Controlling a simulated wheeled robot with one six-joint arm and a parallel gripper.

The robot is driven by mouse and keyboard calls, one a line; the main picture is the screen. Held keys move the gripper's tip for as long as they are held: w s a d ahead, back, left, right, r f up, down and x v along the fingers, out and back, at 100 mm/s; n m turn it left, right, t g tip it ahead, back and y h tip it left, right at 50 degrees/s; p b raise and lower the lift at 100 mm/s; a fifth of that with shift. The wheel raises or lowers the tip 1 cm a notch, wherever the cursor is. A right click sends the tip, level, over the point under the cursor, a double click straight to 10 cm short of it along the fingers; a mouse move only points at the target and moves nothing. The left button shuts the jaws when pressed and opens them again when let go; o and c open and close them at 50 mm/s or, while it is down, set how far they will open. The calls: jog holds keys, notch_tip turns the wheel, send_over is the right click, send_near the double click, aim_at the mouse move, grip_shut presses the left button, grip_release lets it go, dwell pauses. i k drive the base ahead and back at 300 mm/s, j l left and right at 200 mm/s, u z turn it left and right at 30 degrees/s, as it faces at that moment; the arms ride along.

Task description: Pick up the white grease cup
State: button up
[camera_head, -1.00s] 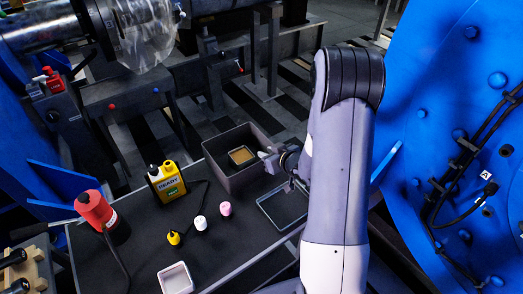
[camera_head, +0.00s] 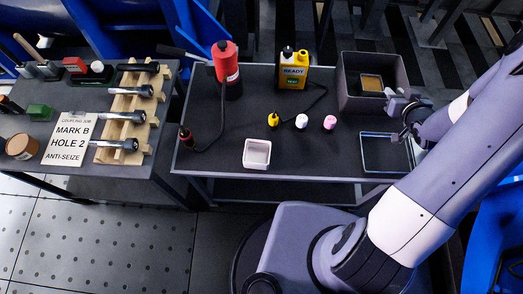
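The small white cup (camera_head: 301,121) stands upright on the dark table (camera_head: 225,160), between a yellow cup (camera_head: 273,119) and a pink cup (camera_head: 329,122). My gripper (camera_head: 394,104) is to the right of the cups, beside the grey bin and above the far edge of a thin-rimmed tray. It is well apart from the white cup. Its fingers are small and dark here, so I cannot tell whether they are open. I see nothing held in it.
A white square dish (camera_head: 257,153) sits in front of the cups. A yellow READY unit (camera_head: 292,70) and a red bottle (camera_head: 227,72) stand behind. The grey bin (camera_head: 345,95) and the rimmed tray (camera_head: 385,168) are at right. A left bench holds bolts on a wooden rack (camera_head: 133,103).

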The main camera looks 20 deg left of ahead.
aim_at(257, 153)
jog(key=u, duration=1.5)
